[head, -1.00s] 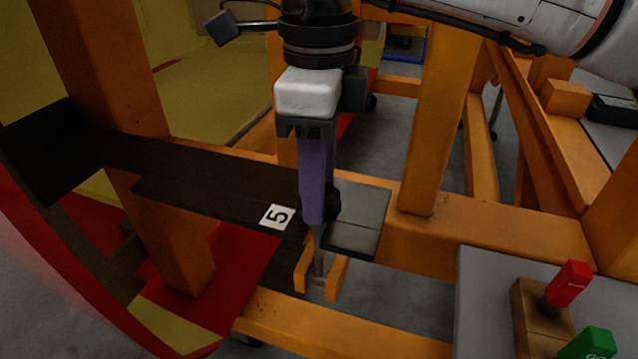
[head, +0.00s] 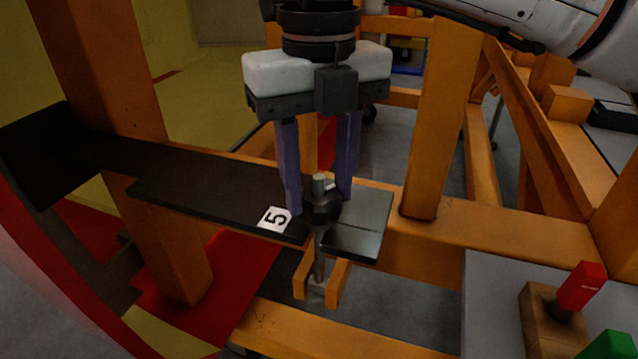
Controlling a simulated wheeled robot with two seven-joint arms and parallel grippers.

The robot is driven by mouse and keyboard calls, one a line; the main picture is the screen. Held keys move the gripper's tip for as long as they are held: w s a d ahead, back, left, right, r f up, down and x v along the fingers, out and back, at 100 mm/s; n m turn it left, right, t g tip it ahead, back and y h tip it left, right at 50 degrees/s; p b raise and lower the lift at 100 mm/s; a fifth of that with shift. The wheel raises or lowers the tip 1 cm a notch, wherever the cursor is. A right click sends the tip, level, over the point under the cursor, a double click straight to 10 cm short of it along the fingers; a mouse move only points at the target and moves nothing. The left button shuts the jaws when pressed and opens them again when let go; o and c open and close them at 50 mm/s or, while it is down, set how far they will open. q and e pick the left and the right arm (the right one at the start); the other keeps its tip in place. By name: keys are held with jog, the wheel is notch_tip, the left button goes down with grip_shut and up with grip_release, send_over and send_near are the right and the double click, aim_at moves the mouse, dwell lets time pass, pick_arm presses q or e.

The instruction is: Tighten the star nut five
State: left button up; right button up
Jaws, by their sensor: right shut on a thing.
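The black star nut five (head: 321,208) sits on an upright threaded rod at the end of a dark metal bracket (head: 205,188), beside a white label marked 5 (head: 275,219). The rod (head: 320,262) runs down between two small orange prongs. My right gripper (head: 321,203) comes from above, with its two purple fingers on either side of the star nut, shut on it. The rod's top shows between the fingers. My left gripper is not in view.
Orange posts (head: 440,120) and beams frame the bracket on both sides. A grey table (head: 490,300) at lower right holds a wooden block with a red-handled tool (head: 582,287) and a green one (head: 606,345). A red curved panel lies at left.

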jog(key=m+b, duration=0.1)
jog(key=m, duration=0.2)
jog(key=shift+m, duration=0.4)
jog(key=m, duration=0.3)
jog(key=shift+r+m+b, duration=0.1)
jog(key=shift+m+b, duration=0.3)
jog(key=shift+m, duration=0.8)
jog(key=o, duration=1)
jog(key=shift+o, duration=0.2)
notch_tip(320, 180, up, 10)
jog(key=shift+r+p, duration=0.15)
jog(key=shift+p, duration=0.6)
